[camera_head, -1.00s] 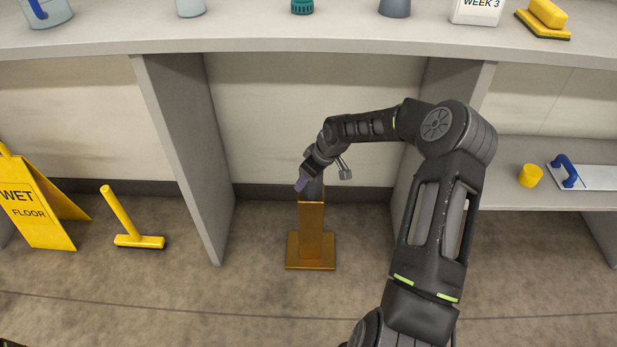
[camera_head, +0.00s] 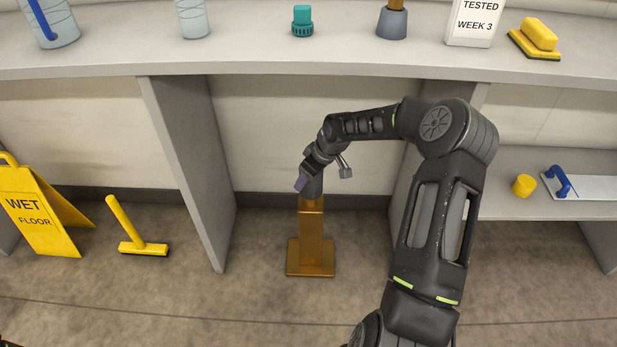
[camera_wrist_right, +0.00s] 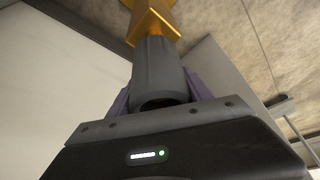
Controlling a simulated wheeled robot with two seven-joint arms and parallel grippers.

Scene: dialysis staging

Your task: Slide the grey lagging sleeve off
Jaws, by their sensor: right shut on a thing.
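The grey lagging sleeve (camera_head: 313,188) is at the top of a copper-coloured post (camera_head: 311,235) that stands on a square base on the floor. My right gripper (camera_head: 303,180) is shut on the sleeve. In the right wrist view the sleeve (camera_wrist_right: 158,72) sits between the purple fingers, with its dark open end towards the camera and the copper post (camera_wrist_right: 152,22) beyond it. How much of the post is inside the sleeve is hidden. My left gripper is not in view.
A grey counter (camera_head: 250,57) runs above, with side panels (camera_head: 185,150) either side of the post. A grey cone on a copper rod (camera_head: 392,24) stands on it. A yellow brush (camera_head: 143,248) and wet floor sign (camera_head: 40,215) stand left. A low shelf (camera_head: 500,205) is right.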

